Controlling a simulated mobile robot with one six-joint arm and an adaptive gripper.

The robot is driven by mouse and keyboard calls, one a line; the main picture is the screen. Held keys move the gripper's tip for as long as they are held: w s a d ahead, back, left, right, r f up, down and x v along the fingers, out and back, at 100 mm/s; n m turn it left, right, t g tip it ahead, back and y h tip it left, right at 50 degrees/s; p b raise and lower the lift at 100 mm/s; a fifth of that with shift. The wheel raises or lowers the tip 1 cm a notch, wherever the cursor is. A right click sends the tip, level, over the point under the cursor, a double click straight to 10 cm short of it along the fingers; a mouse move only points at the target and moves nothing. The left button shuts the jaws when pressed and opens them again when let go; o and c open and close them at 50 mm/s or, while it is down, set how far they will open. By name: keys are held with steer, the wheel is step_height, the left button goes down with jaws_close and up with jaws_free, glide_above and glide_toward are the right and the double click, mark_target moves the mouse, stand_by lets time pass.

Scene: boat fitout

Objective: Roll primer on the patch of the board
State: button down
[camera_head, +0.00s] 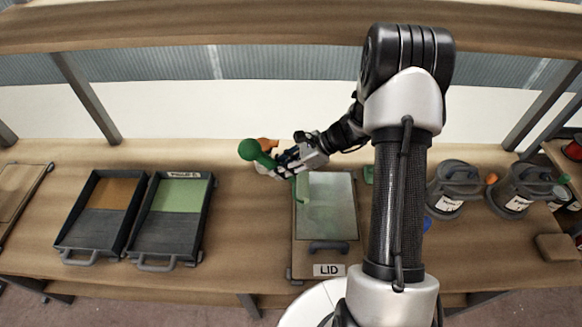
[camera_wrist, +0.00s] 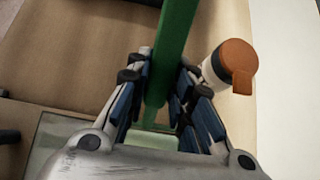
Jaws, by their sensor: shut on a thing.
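My gripper (camera_head: 285,168) is shut on a green handle (camera_wrist: 173,45), which also shows its round green end (camera_head: 250,150) in the head view. The handle is held tilted between the blue finger pads, seen in the wrist view. A paler green part (camera_head: 303,190) of the tool reaches down to the upper left of the board (camera_head: 327,248). I cannot tell whether it touches. The board's grey-green patch (camera_head: 332,205) shows a lighter green area near its left side. A tray with pale green paint (camera_head: 175,228) stands to the left.
A second tray with brown paint (camera_head: 92,225) stands farther left. A dark handle and a LID label (camera_head: 328,270) are at the board's front. An orange-capped bottle (camera_wrist: 232,65) is close beside my gripper. Dark lidded pots (camera_head: 455,188) stand at right. A shelf (camera_head: 250,25) runs overhead.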

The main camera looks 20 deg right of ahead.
steer(key=shift+a, duration=0.1)
steer(key=shift+r+p, duration=0.65)
steer(key=shift+r, duration=0.15)
steer(key=shift+s+a+f, duration=0.1)
steer(key=shift+s+a, duration=0.1)
steer(key=shift+s, duration=0.2)
steer(key=s+a+b, duration=0.1)
steer(key=s+a, duration=0.2)
steer(key=s, duration=0.4)
steer(key=shift+s+b, duration=0.25)
steer(key=shift+b, duration=0.15)
steer(key=shift+f+b, duration=0.65)
steer(key=shift+f, duration=0.1)
